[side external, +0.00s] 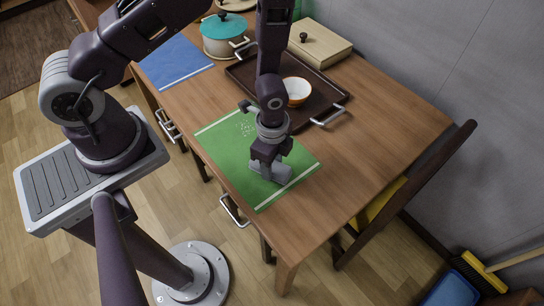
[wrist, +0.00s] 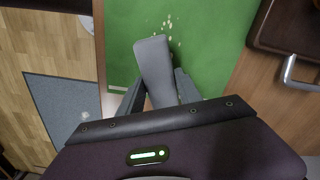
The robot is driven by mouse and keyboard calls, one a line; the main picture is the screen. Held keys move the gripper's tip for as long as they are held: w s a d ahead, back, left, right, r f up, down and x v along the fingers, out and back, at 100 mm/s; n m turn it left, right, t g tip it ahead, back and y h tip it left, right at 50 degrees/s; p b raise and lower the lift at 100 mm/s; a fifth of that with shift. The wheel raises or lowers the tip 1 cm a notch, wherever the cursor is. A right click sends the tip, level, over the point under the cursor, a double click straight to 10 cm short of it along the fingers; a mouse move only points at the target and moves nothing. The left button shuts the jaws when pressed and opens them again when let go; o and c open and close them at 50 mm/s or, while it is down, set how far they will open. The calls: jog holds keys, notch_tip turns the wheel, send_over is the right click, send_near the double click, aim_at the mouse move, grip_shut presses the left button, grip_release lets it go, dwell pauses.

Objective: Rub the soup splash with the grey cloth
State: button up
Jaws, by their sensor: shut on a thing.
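My gripper (side external: 268,164) is low over the near right part of a green mat (side external: 219,146) and is shut on the grey cloth (side external: 280,173). In the wrist view the cloth (wrist: 153,62) is a folded grey pad that sticks out ahead between my fingers (wrist: 158,94). I cannot tell whether it touches the mat. The soup splash (side external: 246,127) shows as a scatter of pale specks on the mat, left of and beyond my gripper. In the wrist view the splash (wrist: 168,27) lies just past the cloth's far end, and part may be hidden.
A dark tray (side external: 333,91) with an orange and white bowl (side external: 297,91) stands just behind my gripper. A teal-lidded pot (side external: 222,40), a blue mat (side external: 176,62) and a wooden box (side external: 320,45) are farther back. The table (side external: 385,130) is bare at right.

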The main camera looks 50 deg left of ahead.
notch_tip(320, 180, down, 2)
jog(key=shift+f, duration=0.1)
jog(key=shift+a+f, duration=0.1)
jog(key=shift+a, duration=0.2)
grip_shut()
jog(key=shift+a+f, duration=0.2)
jog(key=shift+a, duration=0.95)
jog(key=shift+a+r, duration=0.15)
jog(key=shift+a, duration=2.2)
jog(key=d, duration=0.4)
jog(key=shift+d, duration=1.85)
jog(key=shift+r, duration=4.05)
